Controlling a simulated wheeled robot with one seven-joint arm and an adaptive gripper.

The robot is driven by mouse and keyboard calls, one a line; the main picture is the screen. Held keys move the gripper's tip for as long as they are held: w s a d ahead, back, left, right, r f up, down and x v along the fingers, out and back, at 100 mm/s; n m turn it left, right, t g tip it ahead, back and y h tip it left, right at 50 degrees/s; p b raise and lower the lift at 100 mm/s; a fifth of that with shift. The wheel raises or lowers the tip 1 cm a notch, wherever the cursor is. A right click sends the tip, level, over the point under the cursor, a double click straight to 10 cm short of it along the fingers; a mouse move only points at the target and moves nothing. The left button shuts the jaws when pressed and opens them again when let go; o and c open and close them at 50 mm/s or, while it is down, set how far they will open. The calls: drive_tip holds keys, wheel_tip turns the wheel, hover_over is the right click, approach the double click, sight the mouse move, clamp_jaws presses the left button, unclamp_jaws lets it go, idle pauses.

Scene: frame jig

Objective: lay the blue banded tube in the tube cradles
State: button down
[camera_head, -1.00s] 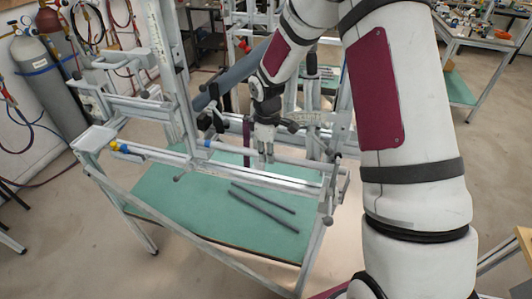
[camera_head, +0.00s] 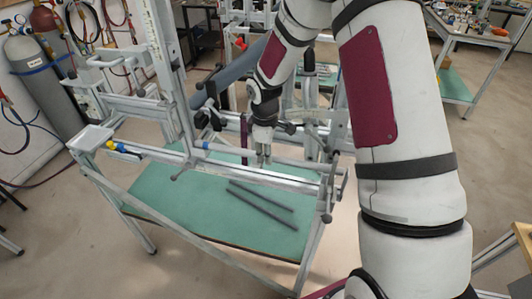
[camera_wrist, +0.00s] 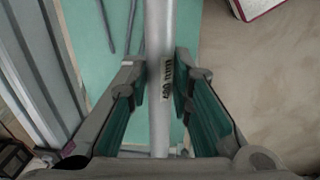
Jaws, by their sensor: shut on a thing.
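The blue banded tube (camera_head: 230,151) is a thin grey-white tube with a blue band near its left end. It lies crosswise just above the front rail of the frame jig. My gripper (camera_head: 264,160) points down and is shut on the tube. In the wrist view the tube (camera_wrist: 159,40) runs upright through the picture between the fingers of my gripper (camera_wrist: 160,90), with a dark printed label at the grip. The tube cradles are too small to make out clearly in the head view. I cannot tell whether the tube touches them.
The jig's front rail (camera_head: 240,179) stands above a green table top (camera_head: 190,201). Two dark rods (camera_head: 262,203) lie on that top. A white tray (camera_head: 91,138) sits at the left corner. Jig posts stand close behind and to the left of my gripper.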

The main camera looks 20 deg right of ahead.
drive_tip(key=shift+f, duration=0.25)
drive_tip(key=c, duration=1.3)
unclamp_jaws()
drive_tip(key=shift+c, duration=0.2)
drive_tip(key=shift+r, duration=0.1)
